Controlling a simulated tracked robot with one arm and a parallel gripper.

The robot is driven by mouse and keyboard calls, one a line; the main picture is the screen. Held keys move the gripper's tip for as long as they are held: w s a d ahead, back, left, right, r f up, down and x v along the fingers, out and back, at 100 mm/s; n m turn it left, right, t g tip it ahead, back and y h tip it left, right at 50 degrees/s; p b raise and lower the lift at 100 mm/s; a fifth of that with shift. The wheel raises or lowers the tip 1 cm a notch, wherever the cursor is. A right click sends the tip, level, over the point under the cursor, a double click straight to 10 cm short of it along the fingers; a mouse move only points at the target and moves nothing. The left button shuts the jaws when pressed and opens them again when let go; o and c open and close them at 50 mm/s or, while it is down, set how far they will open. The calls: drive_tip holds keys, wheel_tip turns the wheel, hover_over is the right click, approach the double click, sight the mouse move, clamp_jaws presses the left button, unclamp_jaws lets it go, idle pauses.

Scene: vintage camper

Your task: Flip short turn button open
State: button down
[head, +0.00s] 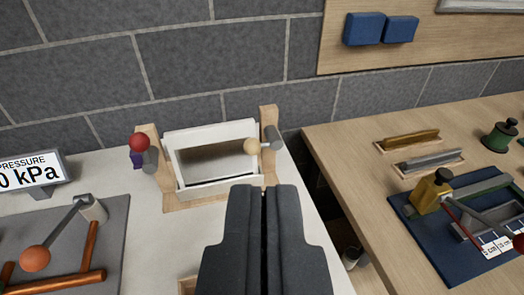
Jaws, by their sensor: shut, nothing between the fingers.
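A white framed panel with a dark opening (178,185) stands between two wooden posts at the back of the pale counter. At its right post (270,145), a grey cylinder (272,138) carries a beige ball (253,146) that overlaps the panel's upper right corner. At its left post, a grey piece (151,158) carries a red ball (139,141), with a purple part (136,160) beside it. I cannot tell which of these is the short turn button. My gripper (264,190) is shut and empty, in front of and below the panel's right side, and hides the counter behind it.
A grey board with an orange-knobbed lever (35,258) and copper pipes lies at left, below a pressure display (30,172). A gap separates the counter from the wooden table (340,150) at right, which holds a blue mat (425,240) and metal bars. A brick wall stands behind.

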drive_tip(key=w+a+f+m+g+y+p, duration=0.1)
drive_tip(key=w+f+m+y+p, duration=0.25)
drive_tip(key=w+m+p, duration=0.45)
drive_tip(key=w+f+m+g+y+p, duration=0.1)
drive_tip(key=w+f+m+y+p, duration=0.1)
drive_tip(key=w+f+m+p, duration=0.5)
drive_tip(key=w+d+f+m+g+p, duration=0.1)
drive_tip(key=w+f+m+p, duration=0.2)
drive_tip(key=f+m, duration=0.3)
drive_tip(key=w+d+f+m+g+p, duration=0.1)
drive_tip(key=w+f+m+p, duration=0.3)
drive_tip(key=m, duration=0.9)
wheel_tip(320, 180, down, 3)
drive_tip(key=shift+d+f+m+h+p, duration=0.15)
drive_tip(key=shift+m+h+p, duration=0.25)
drive_tip(key=shift+p, duration=0.4)
drive_tip(key=x, duration=0.9)
drive_tip(key=shift+w+f, duration=0.15)
drive_tip(key=shift+w, duration=0.2)
drive_tip(key=shift+a+p, duration=0.3)
